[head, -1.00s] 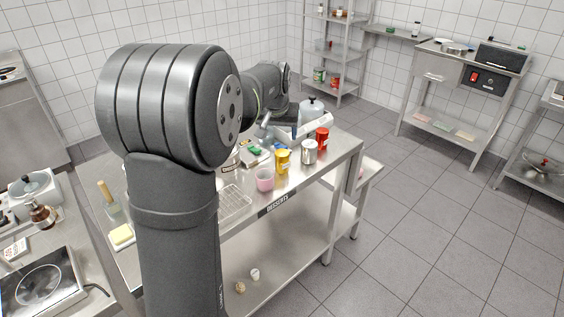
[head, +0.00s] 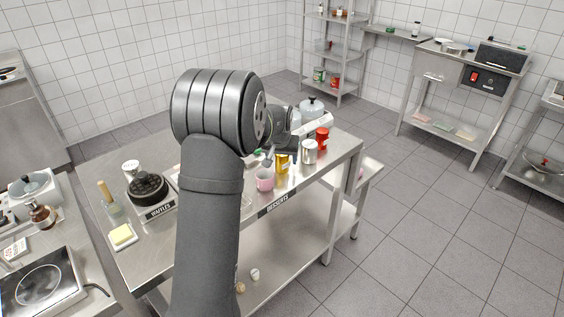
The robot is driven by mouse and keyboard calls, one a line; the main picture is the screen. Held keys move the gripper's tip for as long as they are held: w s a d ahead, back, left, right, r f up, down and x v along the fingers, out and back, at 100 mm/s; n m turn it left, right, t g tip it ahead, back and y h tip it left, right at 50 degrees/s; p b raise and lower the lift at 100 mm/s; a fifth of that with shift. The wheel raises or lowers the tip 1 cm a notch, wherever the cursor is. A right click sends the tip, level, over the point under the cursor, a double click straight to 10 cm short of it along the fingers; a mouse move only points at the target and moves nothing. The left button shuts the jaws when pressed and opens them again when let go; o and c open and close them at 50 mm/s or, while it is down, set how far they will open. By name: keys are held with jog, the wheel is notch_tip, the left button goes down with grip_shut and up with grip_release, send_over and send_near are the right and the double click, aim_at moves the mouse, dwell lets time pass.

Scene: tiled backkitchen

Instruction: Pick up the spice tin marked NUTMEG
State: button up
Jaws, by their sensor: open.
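Several tins stand near the right end of the steel table (head: 262,220): a yellow one (head: 282,165), a silver one (head: 309,153) and a red one (head: 322,140). Their labels are too small to read, so I cannot tell which is marked NUTMEG. My gripper (head: 268,158) is small and partly hidden behind my arm. It is open and empty, just left of the yellow tin and above the table. I cannot tell whether it touches that tin.
A pink cup (head: 264,181) stands in front of the yellow tin. A black waffle iron (head: 148,187), a butter dish (head: 122,236) and a white canister (head: 131,169) are on the left part. A white appliance (head: 318,122) stands behind the tins. My arm hides the table's middle.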

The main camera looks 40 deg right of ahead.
jog(key=shift+x, duration=0.8)
jog(key=c, duration=1.1)
jog(key=shift+r, duration=0.15)
